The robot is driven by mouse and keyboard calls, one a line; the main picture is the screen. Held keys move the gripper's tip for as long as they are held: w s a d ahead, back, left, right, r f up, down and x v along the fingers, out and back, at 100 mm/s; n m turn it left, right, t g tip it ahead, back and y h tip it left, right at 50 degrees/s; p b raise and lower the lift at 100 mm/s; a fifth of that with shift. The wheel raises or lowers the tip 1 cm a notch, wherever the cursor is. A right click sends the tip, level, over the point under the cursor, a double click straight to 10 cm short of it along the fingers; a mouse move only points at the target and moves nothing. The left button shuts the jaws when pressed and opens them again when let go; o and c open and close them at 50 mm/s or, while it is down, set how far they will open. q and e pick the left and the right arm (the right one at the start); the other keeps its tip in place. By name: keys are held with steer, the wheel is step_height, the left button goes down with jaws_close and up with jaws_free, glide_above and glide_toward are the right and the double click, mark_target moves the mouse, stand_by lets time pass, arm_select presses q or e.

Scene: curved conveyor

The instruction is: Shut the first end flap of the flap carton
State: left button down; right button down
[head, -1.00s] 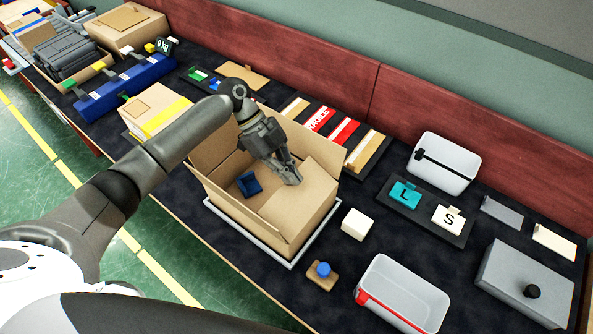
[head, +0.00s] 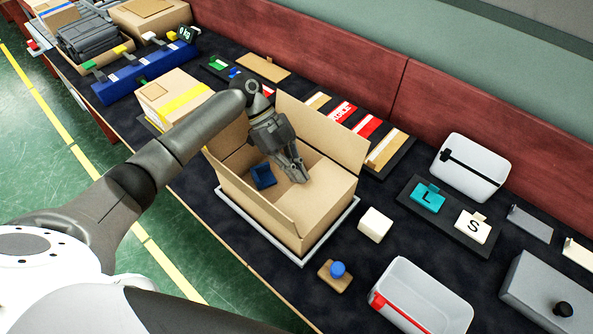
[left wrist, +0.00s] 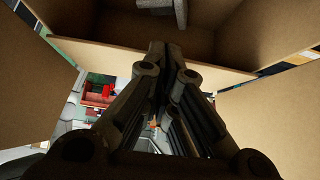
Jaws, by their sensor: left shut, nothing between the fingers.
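The open flap carton (head: 262,211) stands on a pale tray at the middle of the bench in the head view. Its far long flap (head: 325,135) and left end flap (head: 228,136) stand up, and its near long flap (head: 250,203) is also raised. Its right end flap (head: 325,192) is folded inward over the right part of the opening. A small blue item (head: 263,176) lies inside. My left gripper (head: 300,178) is shut and empty, its tips at the right end flap; contact is unclear. The left wrist view shows its fingers (left wrist: 168,55) between cardboard panels. My right gripper is not in view.
The pale tray rim (head: 322,238) surrounds the carton's base. To the right are a white cube (head: 375,225), a blue-knobbed block (head: 337,275) and a white bin (head: 425,298). A taped box (head: 172,97) stands close on the left. Striped strips lie behind the carton.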

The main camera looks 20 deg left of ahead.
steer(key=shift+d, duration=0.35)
